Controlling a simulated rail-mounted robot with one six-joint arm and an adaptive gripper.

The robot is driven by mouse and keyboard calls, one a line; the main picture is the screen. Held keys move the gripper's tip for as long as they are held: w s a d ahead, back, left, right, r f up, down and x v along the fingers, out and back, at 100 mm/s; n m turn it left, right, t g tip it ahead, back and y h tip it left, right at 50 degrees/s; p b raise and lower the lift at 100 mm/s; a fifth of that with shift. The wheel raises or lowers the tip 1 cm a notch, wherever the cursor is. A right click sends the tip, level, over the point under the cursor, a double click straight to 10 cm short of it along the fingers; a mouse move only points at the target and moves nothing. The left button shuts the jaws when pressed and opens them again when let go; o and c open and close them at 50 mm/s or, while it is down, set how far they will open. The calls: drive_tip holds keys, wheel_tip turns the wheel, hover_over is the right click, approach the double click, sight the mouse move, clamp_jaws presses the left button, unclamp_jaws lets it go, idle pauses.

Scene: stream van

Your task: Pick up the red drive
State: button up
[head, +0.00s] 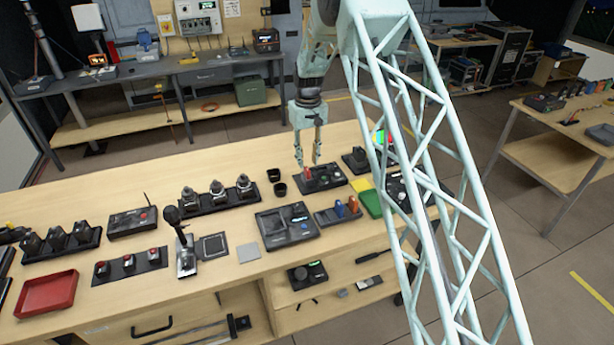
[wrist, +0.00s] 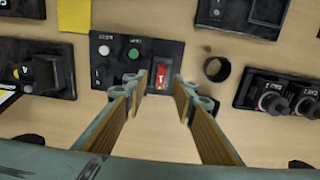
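The red drive (head: 307,174) stands upright at the left end of a black panel (head: 326,178) with buttons, on the wooden bench. In the wrist view the red drive (wrist: 162,75) shows with a pale mark, at the right part of the panel (wrist: 115,66), beside a green and a white button. My gripper (head: 308,163) points down over the drive. It is open, and in the wrist view my gripper (wrist: 158,84) has one finger on each side of the drive, apart from it. I cannot tell the exact height of the fingertips above the panel.
A yellow pad (head: 360,185) and a row of knobbed devices (head: 213,202) are nearby.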

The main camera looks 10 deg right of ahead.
sight(307, 169)
drive_tip(key=shift+f, duration=0.2)
idle(0.3)
drive_tip(key=shift+w+a+f, duration=0.1)
drive_tip(key=shift+a+f, duration=0.05)
drive_tip(key=shift+f, duration=2.35)
drive_tip(key=shift+c, duration=0.2)
clamp_jaws()
